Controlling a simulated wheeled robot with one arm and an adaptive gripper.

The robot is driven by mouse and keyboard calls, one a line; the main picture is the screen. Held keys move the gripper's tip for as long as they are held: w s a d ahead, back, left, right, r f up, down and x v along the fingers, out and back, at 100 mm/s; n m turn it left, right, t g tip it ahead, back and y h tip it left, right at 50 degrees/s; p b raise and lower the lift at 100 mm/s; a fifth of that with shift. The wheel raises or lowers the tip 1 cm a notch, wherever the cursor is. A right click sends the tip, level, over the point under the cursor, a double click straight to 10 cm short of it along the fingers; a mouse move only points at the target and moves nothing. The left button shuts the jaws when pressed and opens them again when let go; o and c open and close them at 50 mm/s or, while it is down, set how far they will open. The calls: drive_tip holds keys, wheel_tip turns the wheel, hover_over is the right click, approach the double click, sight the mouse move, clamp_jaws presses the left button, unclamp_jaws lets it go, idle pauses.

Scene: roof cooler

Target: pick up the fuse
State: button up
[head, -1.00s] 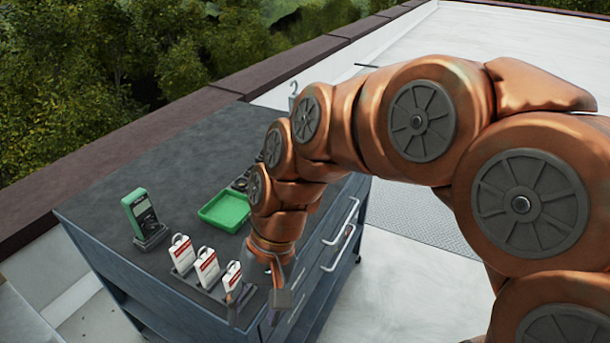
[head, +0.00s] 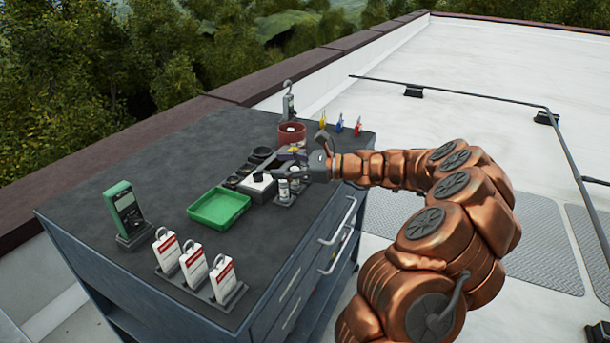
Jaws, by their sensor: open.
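My gripper (head: 292,163) is open and reaches in from the right, low over the right part of the cart top. Small pale cylinders (head: 284,189) stand upright in a dark holder just below and in front of it. They look like fuses, but they are too small to be sure. The gripper appears apart from them, with nothing visibly held. The gripper partly hides the small items behind it.
The cart's middle back is clear.

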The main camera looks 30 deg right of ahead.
sight(305, 168)
drive_tip(key=d+f+m+t+h, duration=0.1)
drive_tip(key=d+f+m, duration=0.1)
drive_tip(key=d, duration=0.2)
drive_tip(key=d+f+m+t+h, duration=0.1)
drive_tip(key=d+f+m, duration=0.1)
drive_tip(key=d, duration=0.3)
drive_tip(key=d+f+m+t+h+b, duration=0.1)
drive_tip(key=d+f+m+t, duration=0.1)
drive_tip(key=d, duration=0.3)
drive_tip(key=shift+d+f+h, duration=0.1)
drive_tip(key=shift+d+h, duration=0.05)
drive_tip(key=shift+h, duration=0.25)
drive_tip(key=shift+w, duration=0.3)
drive_tip(key=shift+p+x, duration=0.3)
drive_tip(key=shift+x, duration=3.3)
clamp_jaws()
